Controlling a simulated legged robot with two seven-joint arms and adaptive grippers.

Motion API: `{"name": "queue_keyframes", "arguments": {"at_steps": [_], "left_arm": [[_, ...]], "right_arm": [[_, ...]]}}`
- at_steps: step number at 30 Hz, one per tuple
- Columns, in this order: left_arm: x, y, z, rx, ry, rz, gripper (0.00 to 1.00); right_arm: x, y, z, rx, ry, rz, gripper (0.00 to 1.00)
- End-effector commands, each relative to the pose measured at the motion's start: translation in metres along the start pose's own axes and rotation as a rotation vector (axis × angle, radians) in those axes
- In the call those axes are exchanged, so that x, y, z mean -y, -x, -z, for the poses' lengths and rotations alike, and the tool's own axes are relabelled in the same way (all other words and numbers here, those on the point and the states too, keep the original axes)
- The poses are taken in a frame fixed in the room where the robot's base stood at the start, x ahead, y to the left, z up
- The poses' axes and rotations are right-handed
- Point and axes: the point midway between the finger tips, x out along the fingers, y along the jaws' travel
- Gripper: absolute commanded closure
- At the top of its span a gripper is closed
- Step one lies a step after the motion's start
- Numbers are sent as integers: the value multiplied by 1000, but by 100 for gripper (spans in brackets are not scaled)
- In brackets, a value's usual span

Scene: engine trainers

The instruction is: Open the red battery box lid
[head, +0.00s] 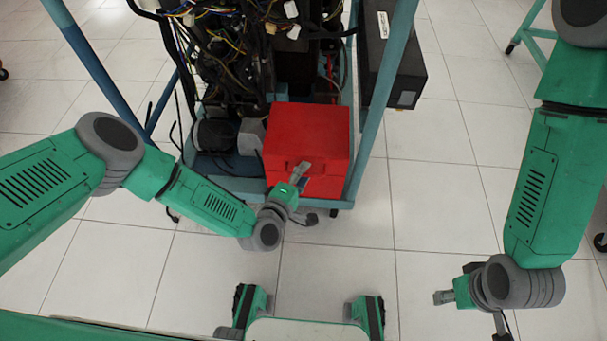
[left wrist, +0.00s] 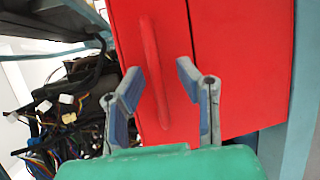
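The red battery box (head: 322,187) stands low on the blue-green frame, and its lid (head: 308,130) looks shut. In the left wrist view a red bar handle (left wrist: 153,65) runs along one red panel, with a seam beside it. My left gripper (head: 302,170) is at the front of the box. In the left wrist view its fingers (left wrist: 158,72) are open, one on each side of the handle; I cannot tell whether they touch it. My right gripper (head: 442,297) is far to the right above the floor, away from the box; its finger gap is too small to judge.
An engine with tangled wiring (head: 225,50) sits behind and left of the box. A black box (head: 393,65) hangs at the frame's right side. Blue frame posts (head: 376,110) flank the battery box. The tiled floor (head: 345,270) in front is clear.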

Motion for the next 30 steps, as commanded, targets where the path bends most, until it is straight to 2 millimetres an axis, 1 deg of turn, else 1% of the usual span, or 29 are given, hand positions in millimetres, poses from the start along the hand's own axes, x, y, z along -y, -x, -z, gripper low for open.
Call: {"name": "queue_keyframes", "arguments": {"at_steps": [4,5,6,7,14,17,20,23,30], "left_arm": [[-1,0,-2,1,-2,0,70],[-1,0,-2,1,-2,0,81],[-1,0,-2,1,-2,0,95],[-1,0,-2,1,-2,0,100],[-1,0,-1,3,2,2,100],[-4,1,-1,4,6,11,100],[-13,1,0,2,15,36,100],[-26,1,0,0,31,78,100],[-67,-4,3,-2,97,233,100]], "right_arm": [[0,0,0,0,0,0,60],[0,0,0,0,-1,0,60],[0,0,0,0,-1,0,60],[0,0,0,0,-1,-1,60],[0,1,0,0,-1,-1,60],[0,4,0,0,-1,0,60],[0,13,1,0,-1,0,60],[0,25,1,0,-1,0,60],[-1,63,3,0,-1,-1,60]]}}
